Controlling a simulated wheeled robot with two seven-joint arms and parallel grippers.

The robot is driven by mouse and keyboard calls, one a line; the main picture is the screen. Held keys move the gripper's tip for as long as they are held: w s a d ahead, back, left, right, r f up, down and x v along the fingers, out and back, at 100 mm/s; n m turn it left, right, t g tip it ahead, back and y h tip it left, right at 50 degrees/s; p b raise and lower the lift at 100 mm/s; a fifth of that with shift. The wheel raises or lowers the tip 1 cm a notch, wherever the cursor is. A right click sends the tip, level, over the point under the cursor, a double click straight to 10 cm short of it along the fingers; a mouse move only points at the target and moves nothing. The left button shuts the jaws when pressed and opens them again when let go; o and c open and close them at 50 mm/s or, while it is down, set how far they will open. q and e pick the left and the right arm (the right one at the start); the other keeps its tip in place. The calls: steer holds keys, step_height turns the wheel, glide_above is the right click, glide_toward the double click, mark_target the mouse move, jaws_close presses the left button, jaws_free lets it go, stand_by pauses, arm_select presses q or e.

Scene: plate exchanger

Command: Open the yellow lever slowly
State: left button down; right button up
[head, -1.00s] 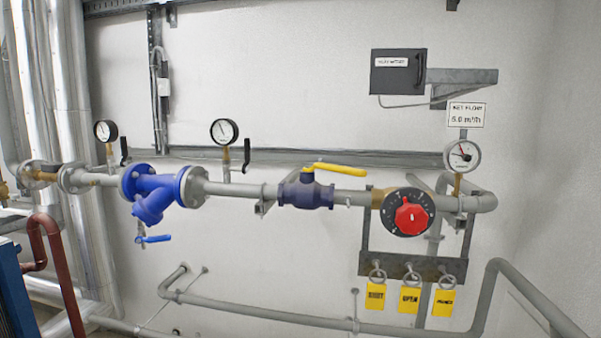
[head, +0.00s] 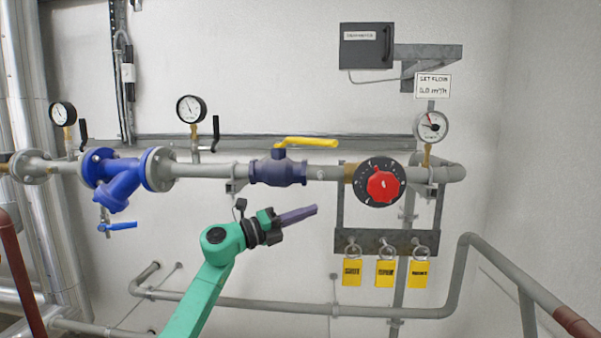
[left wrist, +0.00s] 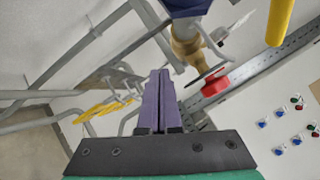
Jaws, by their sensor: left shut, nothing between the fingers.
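The yellow lever (head: 306,142) sits on top of the dark blue valve (head: 278,171) in the pipe run. It lies roughly along the pipe and points right. In the left wrist view part of the yellow lever (left wrist: 280,20) shows at the upper right. My left gripper (head: 314,210) is below the valve and apart from it and the lever. Its purple fingers (left wrist: 158,100) are shut together with nothing between them. My right gripper is in neither view.
A red dial (head: 383,186) is right of the valve. Yellow tags (head: 385,273) hang below it. A blue strainer (head: 122,177) and gauges (head: 191,109) are left. A grey pipe (head: 270,304) runs low along the wall. The wall area around my left gripper is clear.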

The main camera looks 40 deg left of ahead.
arm_select(q)
steer(key=s+d+r+m+b, duration=0.1)
steer(key=s+d+r+m, duration=0.1)
steer(key=s+r+m, duration=0.65)
steer(key=y+b, duration=0.1)
steer(key=y, duration=0.6)
glide_toward(310, 142)
steer(key=w+p, duration=0.6)
steer(key=p, duration=0.1)
steer(key=shift+w+d, duration=0.2)
steer(key=shift+d, duration=0.1)
steer(key=shift+w+f, duration=0.2)
steer(key=shift+w, duration=0.05)
steer(key=shift+s, duration=0.1)
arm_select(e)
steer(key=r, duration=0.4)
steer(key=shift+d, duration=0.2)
arm_select(q)
steer(key=shift+w, duration=0.2)
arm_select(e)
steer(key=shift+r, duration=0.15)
